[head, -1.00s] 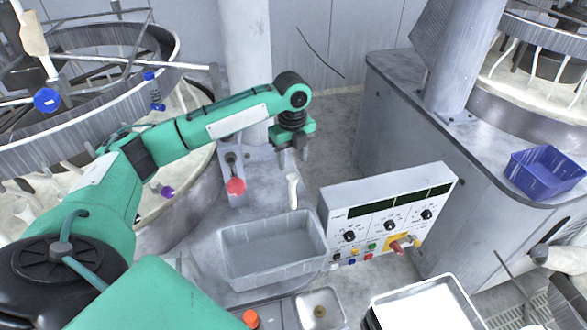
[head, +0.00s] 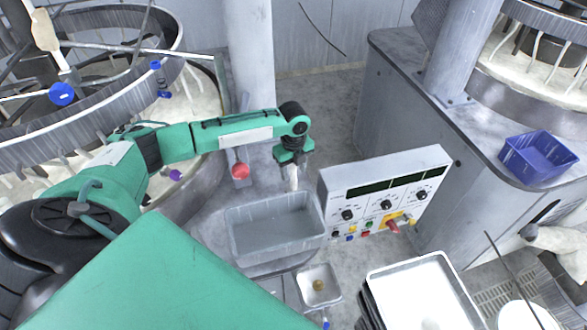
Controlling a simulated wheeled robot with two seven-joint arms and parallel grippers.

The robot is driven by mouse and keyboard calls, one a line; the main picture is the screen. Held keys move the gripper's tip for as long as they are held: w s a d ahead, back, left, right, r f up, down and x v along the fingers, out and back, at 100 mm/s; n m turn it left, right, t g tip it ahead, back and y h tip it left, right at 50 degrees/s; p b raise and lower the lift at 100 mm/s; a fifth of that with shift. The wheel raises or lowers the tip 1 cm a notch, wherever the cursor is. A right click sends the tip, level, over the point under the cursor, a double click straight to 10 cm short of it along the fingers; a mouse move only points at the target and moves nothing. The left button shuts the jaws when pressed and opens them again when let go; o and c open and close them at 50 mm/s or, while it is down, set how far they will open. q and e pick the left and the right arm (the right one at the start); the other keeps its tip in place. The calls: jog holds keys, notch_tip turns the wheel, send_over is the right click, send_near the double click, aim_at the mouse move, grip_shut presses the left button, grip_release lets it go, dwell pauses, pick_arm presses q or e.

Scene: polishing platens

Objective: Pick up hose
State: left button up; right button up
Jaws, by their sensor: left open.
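A short, pale, tube-like piece (head: 293,184), which looks like the hose end, stands upright just behind the grey bin. My left gripper (head: 293,166) is directly above it, pointing down. Its fingers are open around or just in front of the top of the piece; I cannot tell if they touch it. The gripper hides the upper part of the piece. My right gripper is not in view.
The grey bin (head: 237,246) is just in front of the gripper. The control box (head: 331,194) with knobs stands close on the right. A red knob (head: 240,171) is to the left. A white tray (head: 378,277) and a blue bin (head: 541,170) lie further right.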

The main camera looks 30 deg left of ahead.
pick_arm(q)
jog(key=shift+f+p, duration=0.3)
jog(key=shift+f, duration=0.9)
jog(key=c, duration=1)
jog(key=shift+r, duration=0.1)
jog(key=shift+c, duration=0.2)
